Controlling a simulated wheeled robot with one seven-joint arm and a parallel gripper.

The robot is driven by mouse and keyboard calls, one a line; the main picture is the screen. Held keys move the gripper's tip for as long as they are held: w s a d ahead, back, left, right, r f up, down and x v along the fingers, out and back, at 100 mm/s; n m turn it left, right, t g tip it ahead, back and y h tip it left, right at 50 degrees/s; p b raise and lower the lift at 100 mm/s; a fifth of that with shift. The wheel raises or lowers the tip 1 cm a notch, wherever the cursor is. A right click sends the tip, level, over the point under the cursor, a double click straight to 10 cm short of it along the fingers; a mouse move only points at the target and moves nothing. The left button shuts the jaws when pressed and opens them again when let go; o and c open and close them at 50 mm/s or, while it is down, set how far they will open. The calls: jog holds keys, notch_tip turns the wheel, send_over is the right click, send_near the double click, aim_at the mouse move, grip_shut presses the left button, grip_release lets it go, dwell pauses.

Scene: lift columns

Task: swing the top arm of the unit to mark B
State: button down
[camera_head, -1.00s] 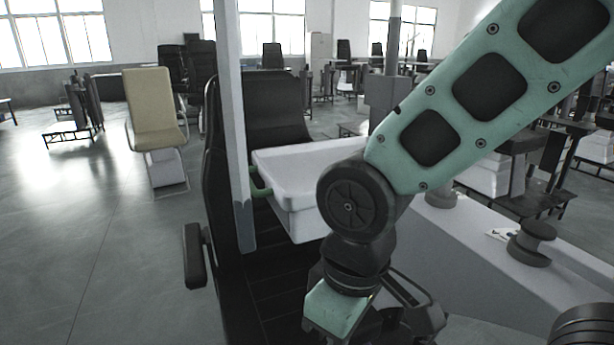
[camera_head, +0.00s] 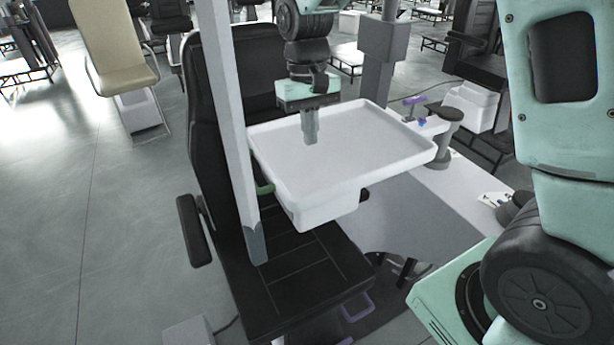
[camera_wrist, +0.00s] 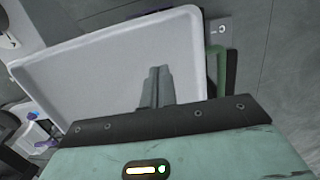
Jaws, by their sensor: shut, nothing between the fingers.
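The unit carries a white rectangular tray (camera_head: 385,162) with a raised rim, above a black chair. The tray also fills much of the wrist view (camera_wrist: 100,65). A green handle (camera_head: 264,188) sits at the tray's left edge, beside a pale upright post (camera_head: 235,140). In the wrist view the green handle (camera_wrist: 214,65) is right of my fingers. My gripper (camera_head: 311,138) points down over the tray, shut and empty, apart from the handle. Its fingers also show in the wrist view (camera_wrist: 158,85). Whether the fingertips touch the tray I cannot tell. I cannot make out a mark B.
A black chair (camera_head: 295,275) stands under the tray, with an armrest (camera_head: 194,230) at left. A grey column (camera_head: 387,50) rises behind the tray. At right are a purple handle (camera_head: 413,100), a round grey post (camera_head: 443,118) and a white card (camera_head: 494,198). Floor at left is open.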

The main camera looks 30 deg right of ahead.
jog(key=shift+g, duration=0.6)
jog(key=a+f+p, duration=0.1)
jog(key=f, duration=0.2)
jog(key=f+p, duration=0.1)
jog(key=f, duration=0.1)
jog(key=a+f+p, duration=0.1)
jog(key=f, duration=0.2)
jog(key=shift+a+f, duration=0.35)
jog(key=s+p, duration=0.2)
jog(key=s, duration=0.1)
jog(key=shift+f, duration=0.1)
jog(key=shift+s+f, duration=0.15)
jog(key=shift+s, duration=0.25)
